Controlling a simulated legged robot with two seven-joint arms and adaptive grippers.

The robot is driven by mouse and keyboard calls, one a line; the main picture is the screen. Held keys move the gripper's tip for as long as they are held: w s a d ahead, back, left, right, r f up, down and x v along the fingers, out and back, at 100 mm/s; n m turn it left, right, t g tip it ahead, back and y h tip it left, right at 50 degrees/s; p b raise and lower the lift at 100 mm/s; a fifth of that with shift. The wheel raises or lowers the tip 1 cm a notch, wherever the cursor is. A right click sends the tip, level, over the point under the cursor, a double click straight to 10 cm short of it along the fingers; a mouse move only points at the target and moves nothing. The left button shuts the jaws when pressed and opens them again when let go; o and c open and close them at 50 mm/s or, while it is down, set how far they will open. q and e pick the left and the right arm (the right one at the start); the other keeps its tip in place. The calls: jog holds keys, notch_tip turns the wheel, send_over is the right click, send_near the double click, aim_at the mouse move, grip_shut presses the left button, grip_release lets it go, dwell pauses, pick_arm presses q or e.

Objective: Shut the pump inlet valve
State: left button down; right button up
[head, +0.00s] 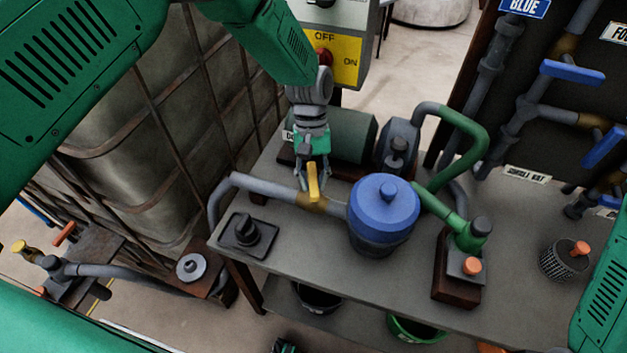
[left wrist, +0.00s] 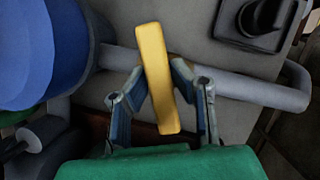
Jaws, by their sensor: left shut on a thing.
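The pump inlet valve has a yellow bar handle (head: 313,183) on a brass-coloured body (head: 322,204) in the grey pipe (head: 265,188), left of the blue-lidded vessel (head: 384,205). The handle lies crosswise to the pipe. My left gripper (head: 312,178) reaches down from above and is shut on the handle. In the left wrist view the yellow handle (left wrist: 158,80) stands between the two fingers of the left gripper (left wrist: 160,72), with the grey pipe (left wrist: 240,88) running to the right. The fingers hide part of the valve body. My right gripper is not in view.
The grey bench (head: 300,240) carries a black knob on a plate (head: 244,234), a green pump motor (head: 346,137) and a green pipe (head: 470,125). A caged tank (head: 150,130) stands at left. A switch box (head: 345,62) stands behind the gripper.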

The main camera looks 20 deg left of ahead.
pick_arm(q)
jog(key=m, duration=0.1)
jog(key=m+y, duration=0.1)
jog(key=m, duration=0.2)
jog(key=shift+w+r+m+y, duration=0.15)
jog(key=shift+w+m+y, duration=0.15)
jog(key=shift+y, duration=0.1)
dwell(0.4)
jog(key=c, duration=1.4)
grip_release()
jog(key=shift+s, duration=0.1)
jog(key=v, duration=0.7)
jog(key=shift+w+d+r, duration=0.1)
jog(key=shift+w, duration=0.15)
